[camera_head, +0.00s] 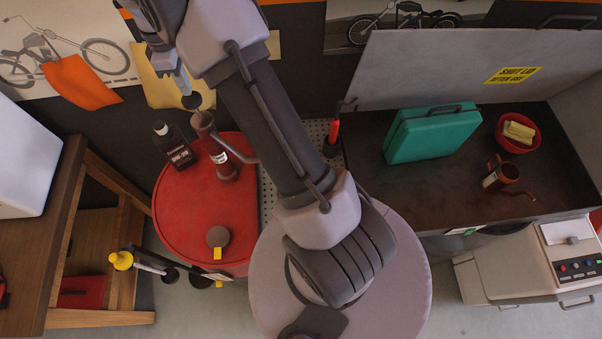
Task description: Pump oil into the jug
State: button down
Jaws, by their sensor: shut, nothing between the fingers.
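My gripper (183,83) is shut and empty at the upper left, pointing down. Its tips are just above, or touching, the dark knob (192,101) of the hand pump; I cannot tell which. The pump (205,122) stands on the red drum (190,222), with a thin curved spout (240,155) reaching right. A red-brown labelled body (224,166) shows below the pump head. A brown jug (501,176) with a long spout and a label sits far right in the open-lidded dark basin (430,195). Its inside is too small to read.
A black bottle (173,145) stands on the drum left of the pump, and a round cap (218,237) is near its front. A teal case (432,133) and a red bowl (518,133) are in the basin. A wooden bench (50,230) stands left.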

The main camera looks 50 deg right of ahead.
aim_at(191, 97)
jog(key=shift+f, duration=0.15)
jog(key=shift+s+f+b, duration=0.1)
jog(key=shift+f+b, duration=1.95)
jog(key=shift+f, duration=1.4)
jog(key=shift+r, duration=0.1)
notch_tip(191, 97, up, 7)
jog(key=p, duration=0.5)
jog(key=shift+r+p, duration=0.1)
jog(key=shift+p, duration=0.3)
jog(key=shift+f, duration=0.2)
